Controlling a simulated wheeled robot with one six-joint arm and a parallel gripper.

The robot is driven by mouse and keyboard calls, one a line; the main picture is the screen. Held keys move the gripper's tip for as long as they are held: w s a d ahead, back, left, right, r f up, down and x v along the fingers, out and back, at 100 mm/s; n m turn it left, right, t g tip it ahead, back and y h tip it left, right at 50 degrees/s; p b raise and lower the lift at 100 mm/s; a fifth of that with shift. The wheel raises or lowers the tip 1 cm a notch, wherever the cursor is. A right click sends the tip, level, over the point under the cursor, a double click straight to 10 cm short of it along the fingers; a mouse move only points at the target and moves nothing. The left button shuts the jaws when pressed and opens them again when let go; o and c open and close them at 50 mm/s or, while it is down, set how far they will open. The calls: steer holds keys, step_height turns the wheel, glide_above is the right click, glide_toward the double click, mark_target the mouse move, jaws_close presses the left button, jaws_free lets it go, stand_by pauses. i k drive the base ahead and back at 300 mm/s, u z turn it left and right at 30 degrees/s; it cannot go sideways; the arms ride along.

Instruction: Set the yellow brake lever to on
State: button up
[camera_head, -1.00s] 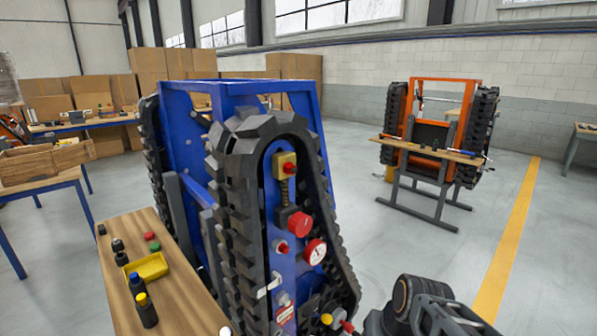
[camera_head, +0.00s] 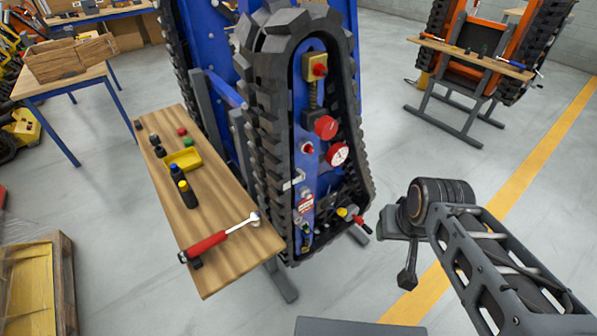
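The blue tracked carrier (camera_head: 325,190) stands in the middle, with a control panel framed by its black track. Low on the panel are a small yellow part (camera_head: 342,212) with a red handle beside it and a smaller lever (camera_head: 306,230) with a yellowish part. I cannot tell for certain which is the brake lever, or its setting. My arm reaches in from the lower right. What looks like my gripper (camera_head: 407,278) hangs dark and small to the right of the panel, apart from it. Its fingers are too unclear to read.
A wooden bench (camera_head: 225,262) left of the panel holds a red-handled wrench (camera_head: 215,240), a yellow tray (camera_head: 183,160), bottles and several caps. A pallet (camera_head: 40,285) lies lower left. An orange carrier (camera_head: 480,60) stands back right. Floor between is clear.

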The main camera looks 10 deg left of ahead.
mark_target(341, 211)
steer(key=z, duration=1.6)
steer(key=k, duration=0.9)
steer(key=u, duration=1.6)
steer(key=i, duration=0.5)
